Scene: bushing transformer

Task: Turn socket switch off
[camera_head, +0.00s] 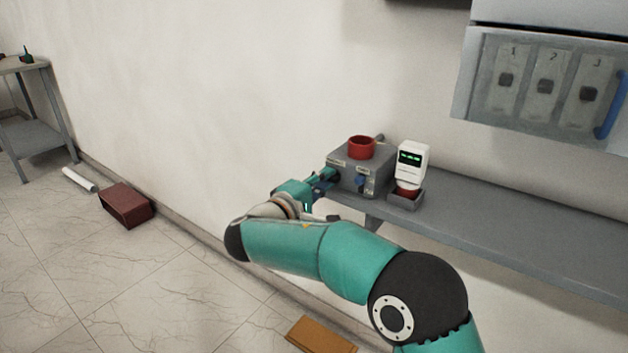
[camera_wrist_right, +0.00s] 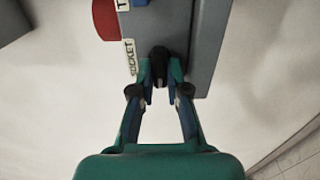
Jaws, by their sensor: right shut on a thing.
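A grey box (camera_head: 368,165) with a red round socket (camera_head: 361,147) on top stands on a grey wall shelf. My right gripper (camera_head: 330,177) reaches the box's left side from the left. In the right wrist view the gripper (camera_wrist_right: 160,80) is shut on a small black switch knob (camera_wrist_right: 160,53) beside a label reading SOCKET (camera_wrist_right: 129,58). The fingers sit on both sides of the knob, and its exact angle is hard to read. In the head view the gripper mostly hides this knob. My left gripper is not in view.
A blue knob (camera_head: 361,181) is on the box's front. A white device with a green display (camera_head: 409,160) stands right of the box on the shelf (camera_head: 500,222). A wall cabinet (camera_head: 540,85) hangs above right. A dark red box (camera_head: 126,204) lies on the floor.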

